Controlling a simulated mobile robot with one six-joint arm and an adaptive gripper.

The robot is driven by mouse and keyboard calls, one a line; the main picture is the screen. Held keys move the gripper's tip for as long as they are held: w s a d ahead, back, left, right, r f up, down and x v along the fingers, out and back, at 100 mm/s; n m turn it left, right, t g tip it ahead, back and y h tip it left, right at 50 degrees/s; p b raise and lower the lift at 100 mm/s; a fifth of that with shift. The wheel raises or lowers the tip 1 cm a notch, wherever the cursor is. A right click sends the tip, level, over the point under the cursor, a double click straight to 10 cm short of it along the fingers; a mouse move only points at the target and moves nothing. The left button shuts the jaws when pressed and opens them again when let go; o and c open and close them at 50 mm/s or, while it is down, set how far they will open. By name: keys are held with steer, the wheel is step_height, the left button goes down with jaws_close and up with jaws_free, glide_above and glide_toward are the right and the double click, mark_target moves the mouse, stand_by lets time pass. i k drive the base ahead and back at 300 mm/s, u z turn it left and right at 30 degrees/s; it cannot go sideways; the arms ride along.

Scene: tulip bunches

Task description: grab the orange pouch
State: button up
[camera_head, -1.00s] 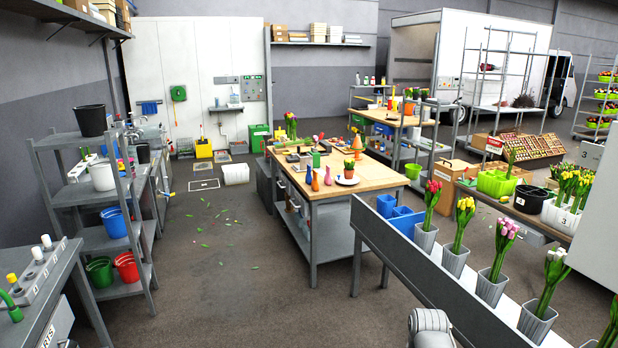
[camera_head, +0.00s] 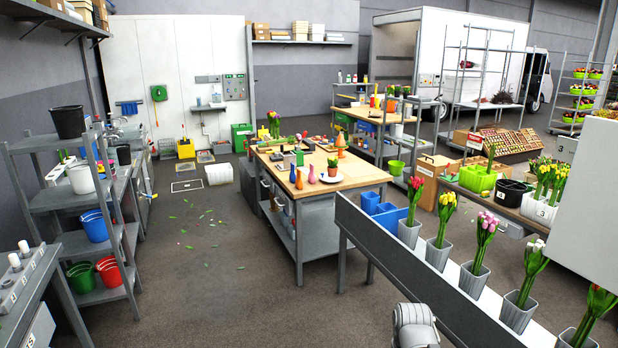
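I cannot pick out an orange pouch with certainty. On the wooden-topped workbench (camera_head: 352,176) in the middle, a small orange item (camera_head: 299,180) stands near the front left edge, too small to tell its kind. An orange cone-shaped item (camera_head: 340,146) stands at the back right of the same bench. My gripper is not in view. A rounded grey part (camera_head: 415,326), perhaps of my arm, shows at the bottom edge, well apart from the bench.
A grey trough stand (camera_head: 385,245) with several potted tulip bunches crosses the right foreground. A shelf rack (camera_head: 68,200) with buckets stands at left. The floor (camera_head: 215,265) between them is open, with scattered green leaves.

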mark_target(299, 183)
steer(key=u, duration=0.35)
steer(key=i, duration=0.85)
steer(key=u, duration=0.8)
steer(key=i, duration=0.75)
steer(key=u, duration=0.4)
steer(key=i, duration=2.4)
steer(key=z, duration=0.75)
steer(key=i, duration=0.75)
steer(key=z, duration=0.5)
